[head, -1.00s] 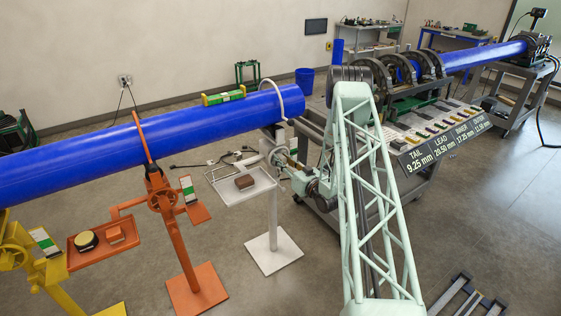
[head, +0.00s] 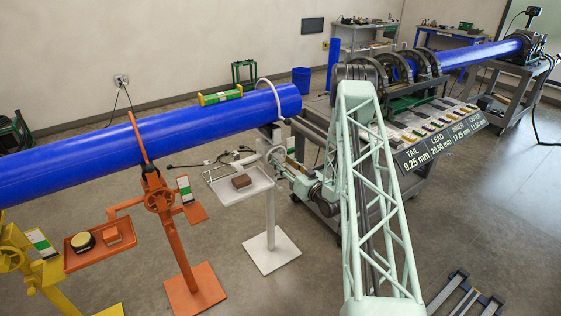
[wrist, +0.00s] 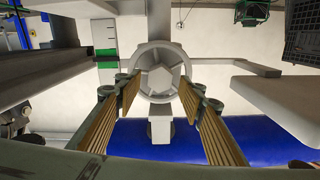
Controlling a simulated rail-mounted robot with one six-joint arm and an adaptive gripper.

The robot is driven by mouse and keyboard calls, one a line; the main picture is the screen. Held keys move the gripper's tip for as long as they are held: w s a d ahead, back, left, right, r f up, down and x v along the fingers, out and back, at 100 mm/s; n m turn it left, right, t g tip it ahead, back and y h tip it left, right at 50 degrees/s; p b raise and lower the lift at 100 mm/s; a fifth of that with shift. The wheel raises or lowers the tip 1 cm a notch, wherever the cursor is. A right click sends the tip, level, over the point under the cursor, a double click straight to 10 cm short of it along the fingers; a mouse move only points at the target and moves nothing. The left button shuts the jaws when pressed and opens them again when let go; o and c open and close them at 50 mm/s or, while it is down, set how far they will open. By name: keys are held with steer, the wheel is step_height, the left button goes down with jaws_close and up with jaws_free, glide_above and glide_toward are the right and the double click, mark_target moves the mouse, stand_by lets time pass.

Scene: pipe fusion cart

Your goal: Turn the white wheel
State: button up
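The white wheel (wrist: 160,75) is face-on in the middle of the wrist view, a round rim with a pentagon-like centre. In the head view the white wheel (head: 275,154) is small and partly hidden on the white stand (head: 271,218), under the end of the blue pipe (head: 150,139). My gripper (wrist: 159,94) has its two ribbed, tan-padded fingers spread, one on each side of the wheel's lower part in the wrist view. Whether the pads touch the rim I cannot tell. In the head view my gripper (head: 283,168) is close beside the wheel.
A white tray (head: 226,193) with a brown block (head: 241,181) sticks out left of the wheel. An orange stand (head: 172,230) and a yellow stand (head: 45,270) hold the pipe further left. The dark fusion cart (head: 385,180) is close at the right.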

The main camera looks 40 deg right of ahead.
steer(key=s, duration=0.8)
steer(key=shift+s+a, duration=0.2)
steer(key=shift+a, duration=0.15)
steer(key=shift+r, duration=0.1)
